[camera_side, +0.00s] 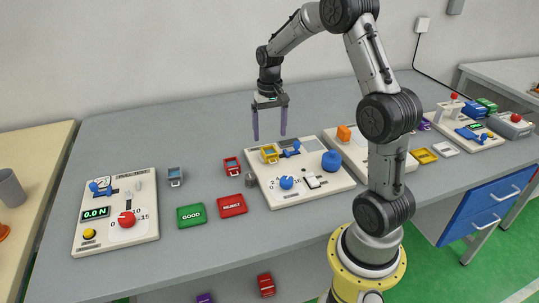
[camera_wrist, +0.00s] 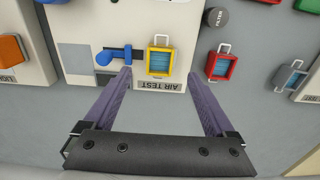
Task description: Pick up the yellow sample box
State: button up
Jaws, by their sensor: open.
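The yellow sample box (camera_side: 269,154) stands on the white air test panel (camera_side: 297,195), close to a blue lever (camera_side: 291,149). In the wrist view the yellow sample box (camera_wrist: 160,60) has a pale handle and a teal face, and lies ahead of and between my fingers. My gripper (camera_side: 269,138) is open and empty, above the table behind the panel. Its two purple fingers (camera_wrist: 165,78) are wide apart in the wrist view and do not appear to touch the box.
A red box (camera_side: 231,166) and a grey-blue box (camera_side: 175,176) stand on the table left of the panel. A dark filter cylinder (camera_side: 250,179) is beside the panel. Green (camera_side: 191,215) and red (camera_side: 231,205) labelled trays lie in front. A force panel (camera_side: 117,212) is at left.

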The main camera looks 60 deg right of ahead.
aim_at(269, 150)
jog(key=shift+w+d+f, duration=0.1)
jog(key=shift+f, duration=1.55)
jog(key=shift+w+d+f, duration=0.1)
jog(key=shift+f, duration=1.55)
grip_shut()
jog(key=shift+r, duration=0.1)
